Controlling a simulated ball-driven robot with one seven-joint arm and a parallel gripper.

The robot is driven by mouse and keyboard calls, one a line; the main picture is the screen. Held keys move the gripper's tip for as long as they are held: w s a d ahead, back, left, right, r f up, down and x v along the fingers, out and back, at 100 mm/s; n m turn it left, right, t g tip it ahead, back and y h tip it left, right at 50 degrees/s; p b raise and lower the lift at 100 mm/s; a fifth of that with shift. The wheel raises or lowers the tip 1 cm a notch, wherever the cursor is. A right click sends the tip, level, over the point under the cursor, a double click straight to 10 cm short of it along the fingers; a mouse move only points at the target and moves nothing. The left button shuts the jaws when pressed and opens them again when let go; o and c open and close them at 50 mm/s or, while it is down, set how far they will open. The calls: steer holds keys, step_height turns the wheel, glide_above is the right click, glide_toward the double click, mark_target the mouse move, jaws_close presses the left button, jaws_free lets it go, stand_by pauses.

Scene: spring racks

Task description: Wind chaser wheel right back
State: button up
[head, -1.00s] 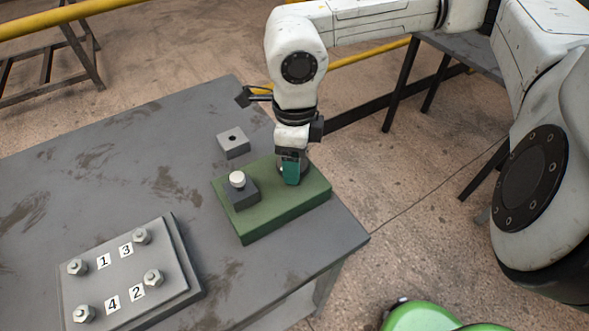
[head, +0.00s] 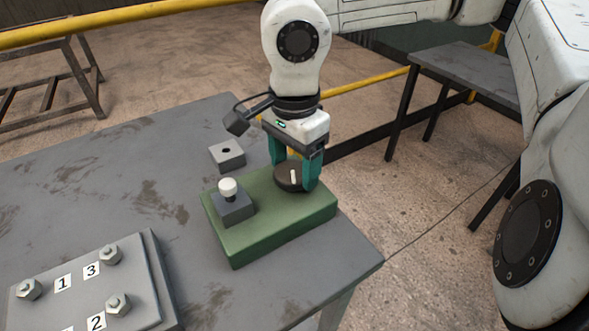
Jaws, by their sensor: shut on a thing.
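A dark round wheel (head: 289,178) with a white mark on it sits at the right end of the green base block (head: 275,226). My gripper (head: 294,178) points down over it, its teal fingers on either side of the wheel and shut on it. A white-topped knob (head: 228,188) stands upright on a dark block (head: 233,209) at the left end of the same base. Part of the wheel's edge is hidden by the fingers.
A small grey block with a hole (head: 227,155) lies behind the base. A grey plate (head: 140,282) with hex bolts and number labels lies at the front left. The table's right edge is close to the base. The table's left part is clear.

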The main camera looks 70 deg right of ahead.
mark_target(294, 168)
steer(key=shift+n+b, duration=0.75)
steer(key=shift+n, duration=1.25)
steer(key=o, duration=1)
steer(key=shift+w, duration=0.1)
steer(key=shift+o, duration=0.2)
step_height(294, 168, up, 11)
steer(key=p, duration=0.1)
steer(key=shift+f, duration=0.1)
